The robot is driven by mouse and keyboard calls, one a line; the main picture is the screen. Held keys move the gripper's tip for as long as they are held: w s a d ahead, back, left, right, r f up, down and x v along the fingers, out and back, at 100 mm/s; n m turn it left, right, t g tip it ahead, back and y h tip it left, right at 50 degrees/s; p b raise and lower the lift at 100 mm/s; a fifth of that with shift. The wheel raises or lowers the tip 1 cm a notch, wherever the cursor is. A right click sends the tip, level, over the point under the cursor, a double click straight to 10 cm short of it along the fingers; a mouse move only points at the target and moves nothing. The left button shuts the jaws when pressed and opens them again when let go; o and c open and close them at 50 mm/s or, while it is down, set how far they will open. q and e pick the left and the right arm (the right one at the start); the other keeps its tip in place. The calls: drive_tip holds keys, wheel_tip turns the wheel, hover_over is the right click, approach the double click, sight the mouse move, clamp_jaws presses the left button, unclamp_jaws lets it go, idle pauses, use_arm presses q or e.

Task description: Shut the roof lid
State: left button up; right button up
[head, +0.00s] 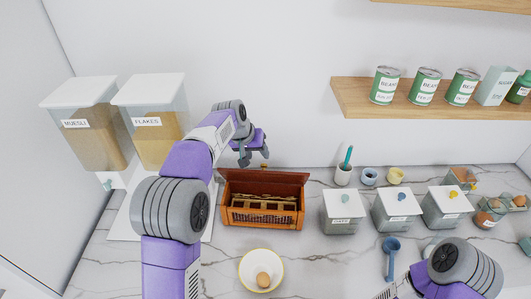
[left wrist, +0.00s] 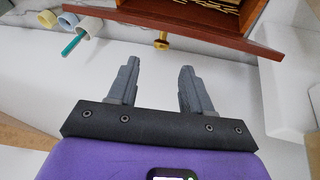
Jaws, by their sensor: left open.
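A reddish-brown wooden box (head: 262,217) stands on the marble counter with slatted front and several compartments inside. Its roof lid (head: 268,176) is open, raised along the back side of the box. In the left wrist view the lid (left wrist: 205,24) crosses the top, with a brass knob (left wrist: 162,43) by its edge. My left gripper (head: 254,161) is open and empty, just above and behind the raised lid. In the left wrist view its two fingers (left wrist: 158,68) point toward the lid, apart from it. My right arm shows at the lower right; its gripper is outside the picture.
Muesli (head: 92,135) and flakes (head: 158,120) dispensers stand left. Lidded canisters (head: 343,212) stand right of the box, below a wall shelf (head: 430,105) of cans. A bowl with an egg (head: 246,281) sits in front. A cup with a teal-handled tool (head: 343,177) stands behind.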

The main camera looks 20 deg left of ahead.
sight(262, 164)
use_arm(q)
drive_tip(key=x, duration=0.6)
drive_tip(key=shift+d+f, duration=0.1)
drive_tip(key=shift+f, duration=0.35)
clamp_jaws()
